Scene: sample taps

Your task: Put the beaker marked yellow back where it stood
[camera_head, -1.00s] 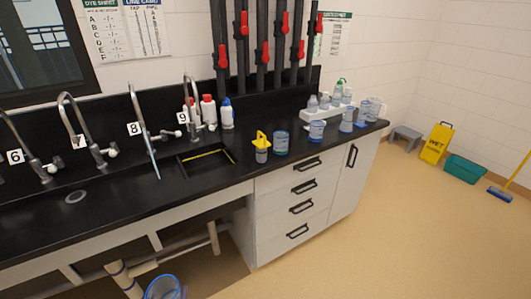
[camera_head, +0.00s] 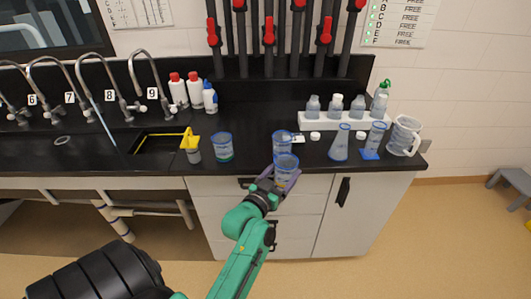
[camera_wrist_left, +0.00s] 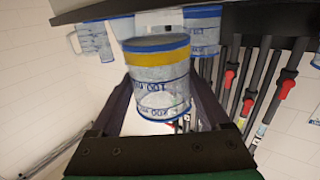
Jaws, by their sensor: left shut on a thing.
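My left gripper (camera_head: 272,184) is shut on a clear beaker (camera_head: 286,168) with a blue rim, at the front edge of the black counter. The left wrist view shows this beaker (camera_wrist_left: 158,85) between the fingers, with a yellow band below its rim and blue print. It looks empty. Another blue-rimmed beaker (camera_head: 282,143) stands just behind it on the counter, partly overlapped. I cannot tell whether the two touch. My right gripper is out of view.
A beaker with teal liquid (camera_head: 223,148) and a yellow-topped container (camera_head: 191,148) stand left, near the sink. A white rack (camera_head: 319,125) holds several bottles behind.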

